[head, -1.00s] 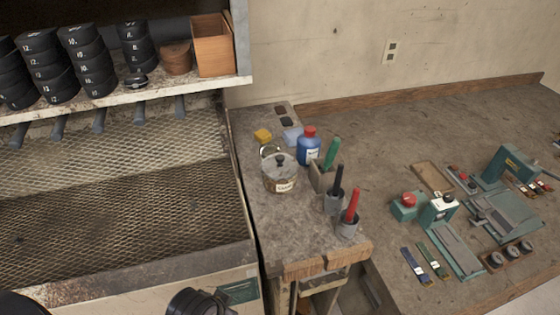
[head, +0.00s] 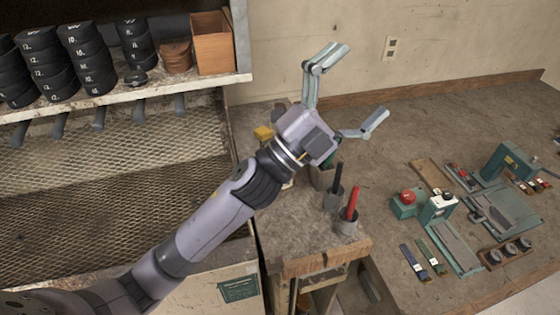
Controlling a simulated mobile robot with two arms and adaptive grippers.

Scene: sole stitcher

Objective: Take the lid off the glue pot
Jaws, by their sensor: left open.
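The glue pot is almost wholly hidden behind my left wrist and forearm. Only a small pale bit of its side (head: 288,184) shows below the wrist. Its lid is hidden, so I cannot tell how the lid sits now. My left gripper (head: 358,90) is open and appears empty, its two fingers spread wide. In the picture it is up and to the right of the pot's place, over the worktop's back part. My right gripper is not in view.
A yellow block (head: 263,133) lies left of my wrist. Black-handled (head: 337,183) and red-handled (head: 352,203) tools stand in cups near the bench corner. A teal machine (head: 510,165) and fixtures are on the right. A shelf of black rolls (head: 88,60) is at left.

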